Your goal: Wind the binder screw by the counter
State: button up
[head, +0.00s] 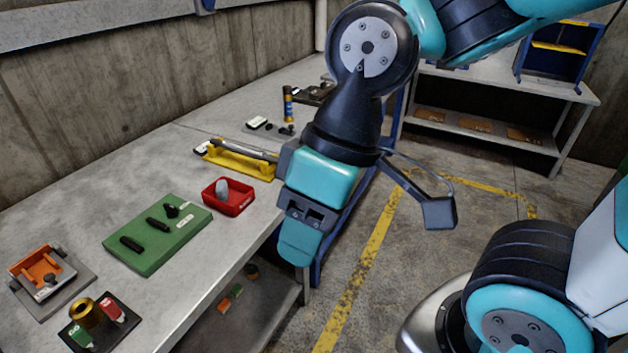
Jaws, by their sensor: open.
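My gripper (299,250) hangs from my arm past the front edge of the grey bench, with its tip pointing down. It is seen from behind or the side, so the gap between its fingers is hidden; nothing shows held in it. The orange fixture (42,268) sits on a grey plate at the far left of the bench, with a small dark knob (51,279) and a white label at its front. The green board (150,249) bears several black handles and knobs. I cannot tell for sure which part is the binder screw or the counter. My gripper is apart from all of these.
The red tray (238,209) with a grey piece stands near the bench's front edge, close left of my gripper. Behind it is a yellow holder (238,164) with a bar. A black plate at front left carries a brass ring (86,312) and red and green pieces.

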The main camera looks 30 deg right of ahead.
aim_at(242, 150)
jog(key=u, duration=0.15)
jog(key=k, duration=0.3)
jog(key=z, duration=0.95)
jog(key=i, duration=1.15)
jog(key=u, duration=0.55)
